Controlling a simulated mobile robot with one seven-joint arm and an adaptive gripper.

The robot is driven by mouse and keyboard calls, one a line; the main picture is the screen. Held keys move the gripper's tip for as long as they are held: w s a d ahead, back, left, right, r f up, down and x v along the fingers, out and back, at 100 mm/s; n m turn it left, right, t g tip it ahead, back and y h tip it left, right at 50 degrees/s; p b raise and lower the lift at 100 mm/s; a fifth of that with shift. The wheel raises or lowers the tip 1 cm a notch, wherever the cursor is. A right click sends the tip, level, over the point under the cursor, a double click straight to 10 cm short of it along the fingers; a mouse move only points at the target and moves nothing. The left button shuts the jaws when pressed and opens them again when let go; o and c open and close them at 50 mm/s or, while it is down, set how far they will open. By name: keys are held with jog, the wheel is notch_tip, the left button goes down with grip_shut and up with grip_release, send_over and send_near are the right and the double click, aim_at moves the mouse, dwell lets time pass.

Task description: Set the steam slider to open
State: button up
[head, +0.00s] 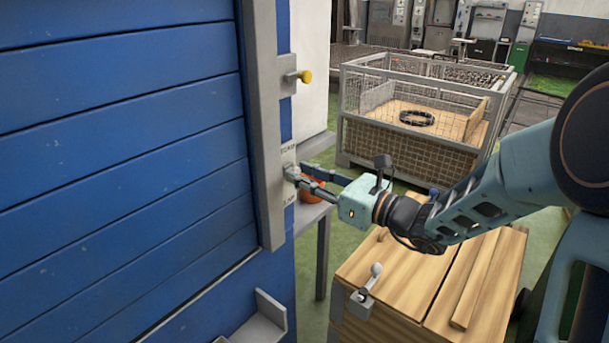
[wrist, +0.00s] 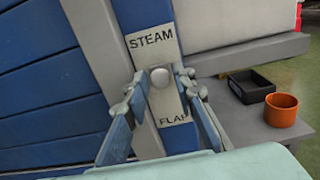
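A light plate on the blue wall's grey post reads STEAM (wrist: 150,41) above and FLAP (wrist: 174,120) below; the label also shows in the head view (head: 289,152). A round grey knob (wrist: 159,78) sits on the strip between the two words. I cannot tell whether it is the steam slider, or which setting it is at. My gripper (wrist: 163,83) is open, with one finger on each side of the knob and gaps between. In the head view my gripper (head: 296,178) reaches the plate from the right and hides the knob.
A yellow-tipped lever (head: 303,76) sticks out higher on the post. A grey table (wrist: 262,132) at right holds an orange pot (wrist: 281,109) and a black tray (wrist: 249,85). A wooden crate (head: 398,274) stands below my arm, and a mesh cage (head: 410,147) behind it.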

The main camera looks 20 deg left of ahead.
jog(key=shift+o, duration=0.8)
jog(key=v, duration=1.2)
jog(key=shift+s, duration=0.1)
